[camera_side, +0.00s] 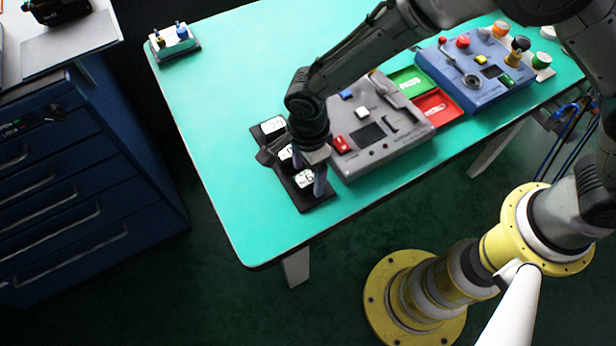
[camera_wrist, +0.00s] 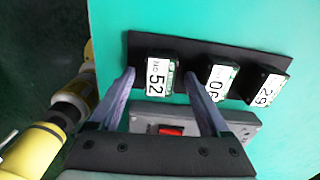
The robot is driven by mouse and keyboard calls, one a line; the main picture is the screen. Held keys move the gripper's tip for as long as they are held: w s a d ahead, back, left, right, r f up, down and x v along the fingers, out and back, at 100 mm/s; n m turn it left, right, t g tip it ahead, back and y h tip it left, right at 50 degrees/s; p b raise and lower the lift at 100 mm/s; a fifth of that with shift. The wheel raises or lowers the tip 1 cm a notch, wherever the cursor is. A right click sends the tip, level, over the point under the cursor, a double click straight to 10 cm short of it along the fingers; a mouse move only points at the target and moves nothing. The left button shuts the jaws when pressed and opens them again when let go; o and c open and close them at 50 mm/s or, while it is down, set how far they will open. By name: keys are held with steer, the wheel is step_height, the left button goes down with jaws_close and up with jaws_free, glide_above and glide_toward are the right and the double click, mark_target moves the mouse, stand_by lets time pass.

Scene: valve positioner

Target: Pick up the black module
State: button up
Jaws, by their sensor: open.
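Several small black modules with white labels sit in a row on a black holder (camera_side: 318,203) at the table's left part. The nearest black module (camera_side: 305,178) is at the holder's front end. In the wrist view, this module (camera_wrist: 158,78) shows a label reading 52. My gripper (camera_side: 309,176) is above it, pointing down. In the wrist view, my gripper (camera_wrist: 160,76) is open, with one finger on either side of the module. I cannot tell whether the fingers touch it. Two other modules, a middle one (camera_wrist: 217,82) and an end one (camera_wrist: 267,90), lie to its right there.
A grey panel (camera_side: 400,140) with a red switch stands close right of the holder. Green (camera_side: 408,82) and red (camera_side: 437,105) trays and a blue panel (camera_side: 490,85) lie farther right. A small connector block (camera_side: 174,42) is at the far left.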

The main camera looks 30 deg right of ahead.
steer(key=shift+f, duration=0.1)
jaws_close()
stand_by(0.4)
